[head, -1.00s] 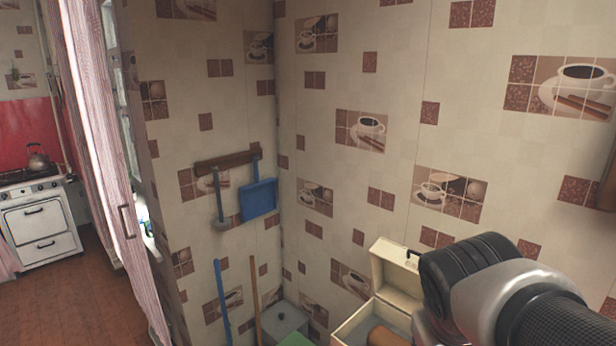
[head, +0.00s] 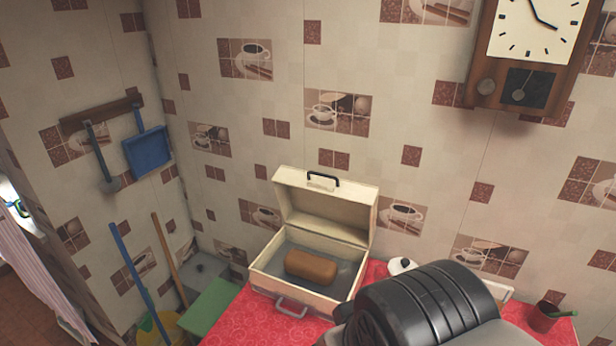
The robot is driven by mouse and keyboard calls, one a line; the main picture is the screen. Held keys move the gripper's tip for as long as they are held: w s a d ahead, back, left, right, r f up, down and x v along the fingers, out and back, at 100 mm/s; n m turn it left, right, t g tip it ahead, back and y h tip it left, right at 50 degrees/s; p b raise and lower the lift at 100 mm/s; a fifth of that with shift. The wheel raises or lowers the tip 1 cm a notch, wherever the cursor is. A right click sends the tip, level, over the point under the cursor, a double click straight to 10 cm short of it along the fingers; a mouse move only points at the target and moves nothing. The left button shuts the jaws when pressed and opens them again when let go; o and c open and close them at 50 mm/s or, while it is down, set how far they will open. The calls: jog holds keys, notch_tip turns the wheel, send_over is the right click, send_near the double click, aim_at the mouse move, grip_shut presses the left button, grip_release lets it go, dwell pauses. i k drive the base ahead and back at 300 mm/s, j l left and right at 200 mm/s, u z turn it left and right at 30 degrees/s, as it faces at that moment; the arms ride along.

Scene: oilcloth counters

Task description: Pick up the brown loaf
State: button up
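The brown loaf (head: 311,267) lies inside an open cream box (head: 272,285) with a grey-blue inner floor. The box's lid (head: 322,211) is raised at the back, with a dark handle on it, and a grey handle is at the front. The box stands on a red patterned counter (head: 238,322) against the tiled wall. My arm shows at the bottom right, to the right of the box. My gripper is not in view.
A white lidded item (head: 401,265) stands just right of the box, partly behind my arm. A dark red cup (head: 543,316) with a green item is farther right. A green board (head: 209,312) is at left. A wall clock (head: 530,50) hangs above right.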

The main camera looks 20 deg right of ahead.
aim_at(322, 271)
jog(key=i+j+z, duration=0.1)
jog(key=j+z, duration=0.15)
jog(key=z, duration=0.2)
jog(key=j+z, duration=0.3)
jog(key=z, duration=0.15)
jog(key=j+z, duration=0.25)
jog(key=z, duration=0.15)
jog(key=j+z, duration=0.3)
jog(key=z, duration=0.15)
jog(key=j+z, duration=0.15)
jog(key=j, duration=0.9)
